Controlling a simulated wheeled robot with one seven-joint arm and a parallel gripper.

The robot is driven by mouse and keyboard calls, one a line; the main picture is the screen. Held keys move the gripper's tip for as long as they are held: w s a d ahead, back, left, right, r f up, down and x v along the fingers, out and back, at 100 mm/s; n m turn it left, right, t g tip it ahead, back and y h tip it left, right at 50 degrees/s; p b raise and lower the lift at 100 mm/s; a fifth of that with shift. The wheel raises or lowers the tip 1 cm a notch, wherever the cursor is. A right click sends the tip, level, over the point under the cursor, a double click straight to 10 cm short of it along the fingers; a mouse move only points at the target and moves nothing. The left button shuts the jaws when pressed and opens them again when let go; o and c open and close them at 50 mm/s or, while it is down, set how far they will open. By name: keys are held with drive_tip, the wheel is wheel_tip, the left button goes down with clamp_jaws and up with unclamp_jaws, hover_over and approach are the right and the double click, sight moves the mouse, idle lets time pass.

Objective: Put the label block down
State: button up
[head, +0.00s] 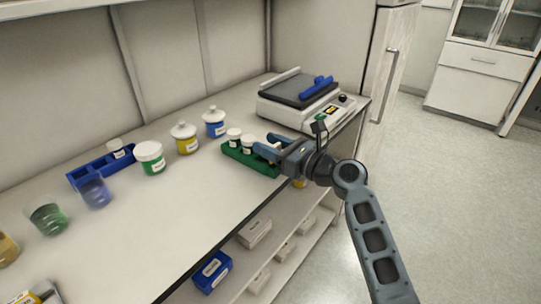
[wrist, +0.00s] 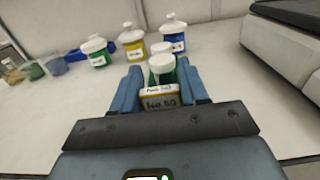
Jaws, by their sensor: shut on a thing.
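The label block (wrist: 160,101), a pale block with a yellow edge and dark print reading about "No.50", is between the two blue fingers in the wrist view. My gripper (wrist: 160,92) is shut on it. In the head view my gripper (head: 268,147) is over the right part of the green rack (head: 238,155), near the bench's front edge, and its fingers hide the block. I cannot tell whether the block touches anything below.
A balance-like device (head: 300,100) with a blue item on top stands behind right. White-lidded green, yellow (head: 184,138) and blue jars line the back. A blue rack (head: 88,172) and beakers (head: 48,217) stand left. The front middle bench (head: 180,210) is clear. Boxes sit on the shelf below.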

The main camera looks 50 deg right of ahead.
drive_tip(key=shift+f, duration=1.4)
drive_tip(key=shift+f, duration=0.15)
drive_tip(key=o, duration=1)
drive_tip(key=shift+s, duration=0.3)
drive_tip(key=s, duration=0.5)
drive_tip(key=s+b, duration=0.1)
drive_tip(key=s, duration=0.5)
drive_tip(key=shift+s+d, duration=0.2)
drive_tip(key=shift+s, duration=0.05)
